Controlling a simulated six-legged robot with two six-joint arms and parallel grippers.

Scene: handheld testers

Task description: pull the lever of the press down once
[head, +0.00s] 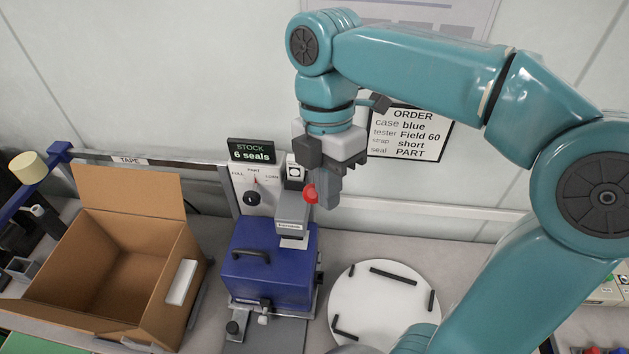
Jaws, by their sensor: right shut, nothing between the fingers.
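The press (291,212) is a grey upright unit behind and over a blue case with a dark handle (268,270). The red knob of its lever (311,193) sticks out at the press's right side, high above the case. My right gripper (328,198) points down with its fingers shut and empty, right beside the red knob. In the picture the fingers overlap the knob's right edge; I cannot tell whether they touch it. Most of the lever's arm is hidden. My left gripper is not in view.
An open cardboard box (115,265) stands left of the case. A round white plate (383,305) with several short black strips lies to the right. Behind are a dial panel (256,192), a stock sign (251,151) and an order sign (409,135) on the wall.

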